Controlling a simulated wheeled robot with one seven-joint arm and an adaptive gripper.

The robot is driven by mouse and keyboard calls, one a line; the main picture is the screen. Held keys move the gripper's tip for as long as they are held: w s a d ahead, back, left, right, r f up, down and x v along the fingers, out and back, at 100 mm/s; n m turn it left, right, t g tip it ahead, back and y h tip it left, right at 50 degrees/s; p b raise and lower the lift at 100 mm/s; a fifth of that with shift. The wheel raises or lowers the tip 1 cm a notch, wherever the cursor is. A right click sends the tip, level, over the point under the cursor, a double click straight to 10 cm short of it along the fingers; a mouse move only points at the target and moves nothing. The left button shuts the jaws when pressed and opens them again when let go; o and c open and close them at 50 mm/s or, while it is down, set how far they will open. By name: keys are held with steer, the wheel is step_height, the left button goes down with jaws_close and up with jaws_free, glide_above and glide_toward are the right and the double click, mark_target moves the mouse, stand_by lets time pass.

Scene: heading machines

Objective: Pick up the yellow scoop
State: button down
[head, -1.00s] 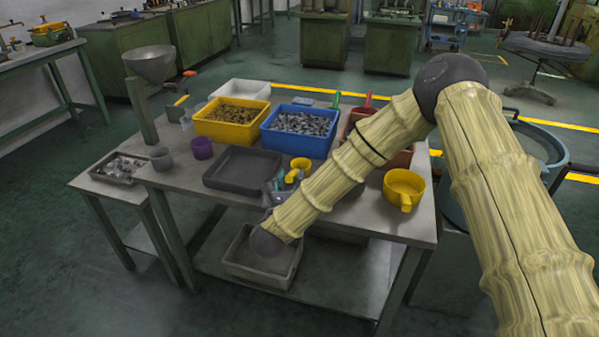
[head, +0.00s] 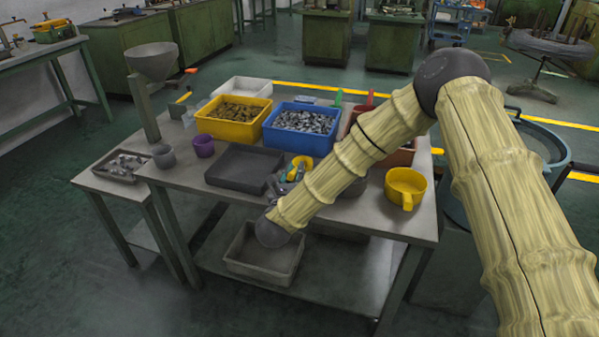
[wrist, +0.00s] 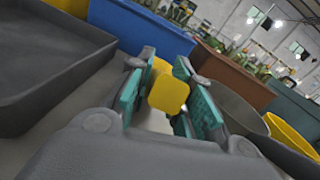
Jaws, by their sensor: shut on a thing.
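The small yellow scoop (head: 302,161) is at my gripper, in front of the blue bin and right of the dark tray in the head view. My forearm hides part of it. In the wrist view its flat yellow end (wrist: 168,93) sits between the teal finger pads. My gripper (wrist: 167,98) is shut on it. In the head view my gripper (head: 286,178) shows only partly beside my forearm. I cannot tell whether the scoop is clear of the table.
A larger yellow cup with a handle (head: 405,186) stands at the table's right. The blue bin (head: 298,146), yellow bin (head: 230,128) and brown-red bin (head: 399,157) stand behind. An empty dark tray (head: 243,168) lies to the left. Purple (head: 204,147) and grey (head: 164,157) cups stand further left.

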steer(key=shift+r, duration=0.15)
step_height(320, 180, up, 10)
steer(key=shift+f+b, duration=0.15)
steer(key=shift+b, duration=0.15)
stand_by(0.9)
